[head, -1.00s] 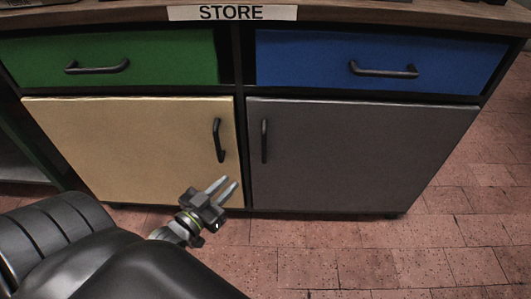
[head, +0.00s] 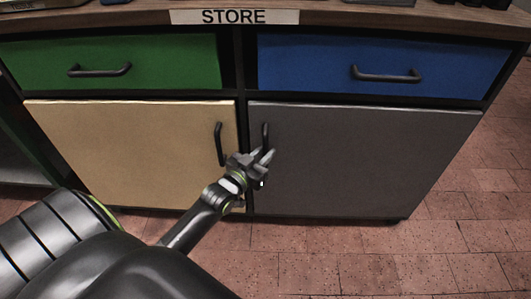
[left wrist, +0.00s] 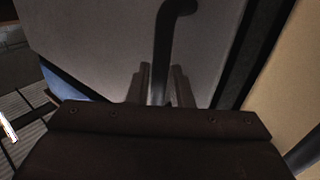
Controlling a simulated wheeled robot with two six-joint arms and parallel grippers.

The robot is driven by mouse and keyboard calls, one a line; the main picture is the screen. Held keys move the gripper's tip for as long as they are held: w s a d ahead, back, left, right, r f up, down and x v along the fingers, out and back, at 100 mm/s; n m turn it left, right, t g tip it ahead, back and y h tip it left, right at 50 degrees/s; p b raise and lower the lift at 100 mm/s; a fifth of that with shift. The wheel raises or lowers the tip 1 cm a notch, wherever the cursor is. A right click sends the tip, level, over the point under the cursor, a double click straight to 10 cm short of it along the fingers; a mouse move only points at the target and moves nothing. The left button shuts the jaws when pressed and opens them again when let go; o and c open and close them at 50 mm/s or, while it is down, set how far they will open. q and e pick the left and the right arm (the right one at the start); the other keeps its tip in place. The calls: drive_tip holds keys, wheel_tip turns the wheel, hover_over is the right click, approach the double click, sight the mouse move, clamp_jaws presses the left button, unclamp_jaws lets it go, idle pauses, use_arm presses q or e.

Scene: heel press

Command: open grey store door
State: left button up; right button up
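The grey store door (head: 365,165) is shut, at the right under the blue drawer. Its dark upright bar handle (head: 265,134) is near the door's left edge. My left gripper (head: 268,155) is at the lower part of this handle. In the left wrist view the handle (left wrist: 162,45) runs down between my two fingers (left wrist: 160,84), one on each side. The fingers look open, with the bar between them; I cannot tell whether either touches it. The handle's lower end is hidden by the gripper. My right gripper is not in view.
The tan door (head: 130,150) with its own dark handle (head: 220,144) is close on the left. Above are the green drawer (head: 150,55) and blue drawer (head: 320,60), both shut. The brick floor (head: 430,250) in front of the grey door is clear.

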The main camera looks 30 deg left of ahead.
use_arm(q)
drive_tip(key=shift+w, duration=0.25)
clamp_jaws()
drive_tip(key=shift+s, duration=0.1)
